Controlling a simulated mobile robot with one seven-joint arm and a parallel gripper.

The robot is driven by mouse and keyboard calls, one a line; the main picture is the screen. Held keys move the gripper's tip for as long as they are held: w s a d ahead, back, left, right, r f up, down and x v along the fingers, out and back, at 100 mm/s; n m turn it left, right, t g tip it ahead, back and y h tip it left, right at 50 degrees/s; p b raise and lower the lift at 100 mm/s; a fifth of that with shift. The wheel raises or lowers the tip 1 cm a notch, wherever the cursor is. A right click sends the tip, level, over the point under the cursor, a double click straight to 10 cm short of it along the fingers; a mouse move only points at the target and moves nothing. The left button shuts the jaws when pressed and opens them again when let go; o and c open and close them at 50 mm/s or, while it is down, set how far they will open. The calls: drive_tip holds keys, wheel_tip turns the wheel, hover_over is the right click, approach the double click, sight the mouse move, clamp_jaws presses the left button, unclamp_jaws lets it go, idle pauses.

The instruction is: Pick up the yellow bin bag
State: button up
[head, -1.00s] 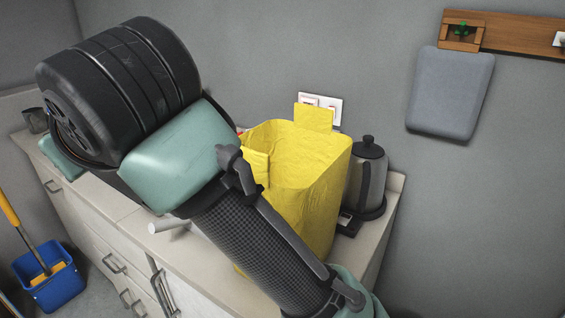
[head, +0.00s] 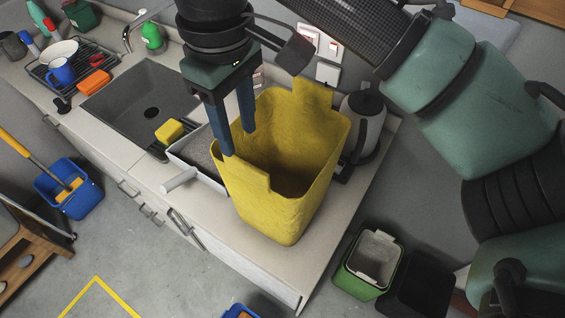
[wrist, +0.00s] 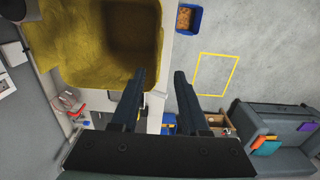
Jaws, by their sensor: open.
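The yellow bin bag (head: 281,205) stands upright and open-topped on the counter in the head view, with a raised tab on its back rim. My gripper (head: 240,142) is open at the bag's left rim. Its fingers point down, and one overlaps the rim's left corner in the picture. In the wrist view the bag (wrist: 85,45) fills the upper left, and my fingers (wrist: 160,75) are spread just below and right of its rim. I cannot tell whether either finger touches the bag.
A metal kettle (head: 361,118) stands close right of the bag. A grey pan (head: 196,160) with a pale handle is close on its left, beside the sink (head: 140,100) and yellow sponge (head: 170,131). The counter's front right corner is bare. A green bin (head: 366,270) stands on the floor.

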sight(245, 162)
wheel_tip(245, 162, down, 4)
drive_tip(key=shift+f+p, duration=0.15)
drive_tip(key=shift+p, duration=0.3)
drive_tip(key=shift+f, duration=0.35)
drive_tip(key=shift+f+p, duration=0.45)
drive_tip(key=shift+p, duration=0.05)
drive_tip(key=shift+f+p, duration=0.85)
drive_tip(key=shift+f, duration=1.4)
clamp_jaws()
